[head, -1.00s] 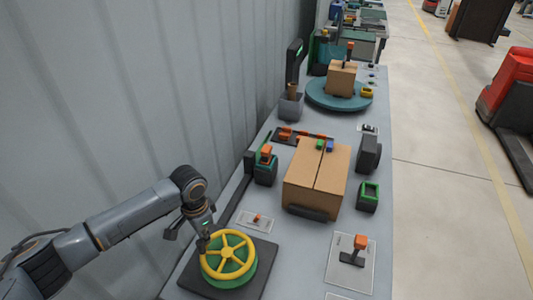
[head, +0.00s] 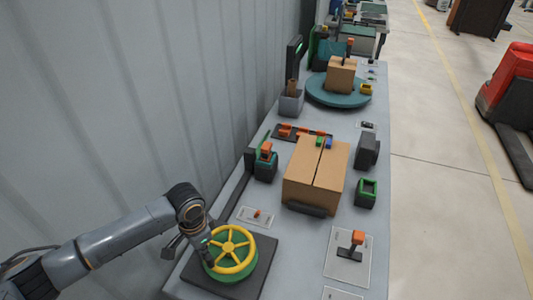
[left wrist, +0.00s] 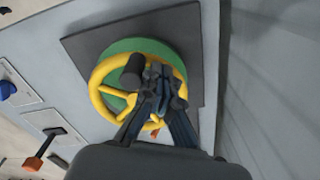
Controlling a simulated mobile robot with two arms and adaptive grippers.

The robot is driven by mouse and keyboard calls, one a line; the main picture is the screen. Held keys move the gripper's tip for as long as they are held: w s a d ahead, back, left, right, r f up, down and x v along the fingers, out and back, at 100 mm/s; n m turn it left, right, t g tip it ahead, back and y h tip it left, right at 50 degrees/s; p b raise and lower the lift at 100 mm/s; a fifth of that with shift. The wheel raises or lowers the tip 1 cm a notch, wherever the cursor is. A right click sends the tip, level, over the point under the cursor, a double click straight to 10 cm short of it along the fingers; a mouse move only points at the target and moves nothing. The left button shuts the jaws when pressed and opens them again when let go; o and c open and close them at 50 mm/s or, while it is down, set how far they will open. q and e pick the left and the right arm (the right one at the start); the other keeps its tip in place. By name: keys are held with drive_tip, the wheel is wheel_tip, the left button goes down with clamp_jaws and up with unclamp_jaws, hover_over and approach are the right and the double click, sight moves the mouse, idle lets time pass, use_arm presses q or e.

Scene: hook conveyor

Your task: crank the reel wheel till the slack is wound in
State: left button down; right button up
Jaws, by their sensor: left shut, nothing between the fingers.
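The reel wheel (head: 232,247) is a yellow spoked wheel over a green drum, on a dark square plate at the near end of the table. It also shows in the left wrist view (left wrist: 97,87), where a dark upright knob (left wrist: 131,70) stands near its rim. My left gripper (head: 208,257) is at the left side of the wheel's rim. In the left wrist view my left gripper (left wrist: 160,88) is shut over the wheel, beside the knob, with nothing between its fingers. Whether it touches the knob is unclear. My right gripper is not in view. I cannot make out any slack line.
A cardboard box (head: 317,175) sits beyond the wheel. An orange-tipped lever (head: 354,240) stands to its right, and a small switch panel (head: 257,216) lies just behind it. A teal turntable (head: 322,92) with a smaller box is farther back. A corrugated wall rises at the left.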

sight(211, 258)
use_arm(q)
drive_tip(key=shift+s+d, duration=1.2)
drive_tip(key=shift+s, duration=0.15)
drive_tip(key=shift+d, duration=0.1)
drive_tip(key=shift+s+d, duration=0.35)
drive_tip(key=shift+d, duration=0.45)
drive_tip(key=shift+s+d, duration=0.3)
drive_tip(key=shift+d, duration=0.5)
